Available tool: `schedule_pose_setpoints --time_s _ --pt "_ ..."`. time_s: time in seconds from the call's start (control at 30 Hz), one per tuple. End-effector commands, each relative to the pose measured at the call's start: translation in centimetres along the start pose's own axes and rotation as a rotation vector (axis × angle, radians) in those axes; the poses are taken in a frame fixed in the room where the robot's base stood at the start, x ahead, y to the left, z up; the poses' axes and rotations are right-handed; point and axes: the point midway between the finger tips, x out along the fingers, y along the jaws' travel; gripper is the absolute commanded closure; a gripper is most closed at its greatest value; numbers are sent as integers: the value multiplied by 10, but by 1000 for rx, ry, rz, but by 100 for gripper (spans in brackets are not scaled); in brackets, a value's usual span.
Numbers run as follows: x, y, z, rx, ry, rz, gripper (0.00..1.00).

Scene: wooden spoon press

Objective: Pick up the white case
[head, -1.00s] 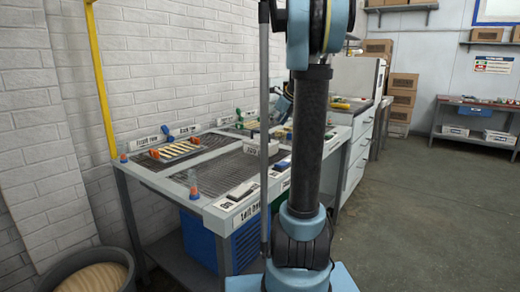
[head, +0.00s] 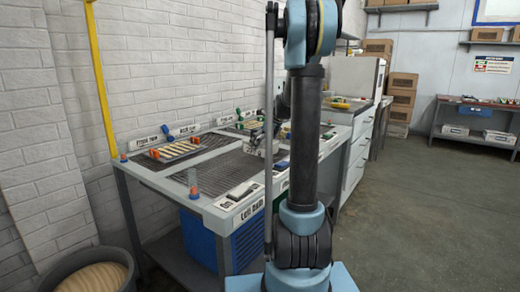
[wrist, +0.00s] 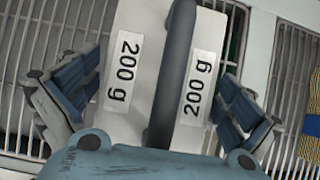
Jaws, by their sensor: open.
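The white case (wrist: 138,28) fills the middle of the wrist view. It has two "200 g" labels and a dark bar running lengthwise between them. My gripper (wrist: 160,95) is open, with one finger to the left of the case and one to the right; gaps show between the fingers and its sides. In the head view, my gripper (head: 258,140) is low over the middle of the bench and partly covers the case, so contact cannot be told there.
The grey bench (head: 215,211) has dark slatted panels and several small tools. A tray with orange ends (head: 174,150) lies at the back left. A blue and yellow item (wrist: 311,105) lies to the right.

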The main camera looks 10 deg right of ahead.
Motion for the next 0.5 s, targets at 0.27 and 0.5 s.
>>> schedule_pose_setpoints --time_s 0.27,0.5 --pt "9 0 0 1 0 0 0" --pt "8 -1 -1 2 0 -1 34"
